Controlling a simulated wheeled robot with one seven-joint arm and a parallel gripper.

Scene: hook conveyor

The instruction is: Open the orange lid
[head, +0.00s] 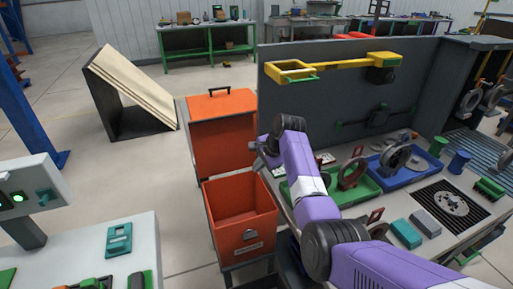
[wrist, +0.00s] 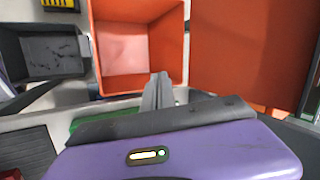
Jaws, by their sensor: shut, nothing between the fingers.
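The orange lid (head: 218,105) has a black handle (head: 206,92) on top and lies flat, closed over the rear orange box (head: 224,150) in the head view. A plain orange surface of that box or lid (wrist: 245,45) fills the upper right of the wrist view. My gripper (head: 258,151) is at the right of the rear box, below the lid's level in the picture. Its grey fingers (wrist: 157,90) are together and empty. I cannot tell whether they touch the box. The handle is not visible in the wrist view.
An open, empty-looking orange bin (head: 240,215) stands in front of the rear box. A workbench (head: 350,215) with green and blue trays stands at the right. A slanted board (head: 132,95) stands at the back left. Floor left of the boxes is clear.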

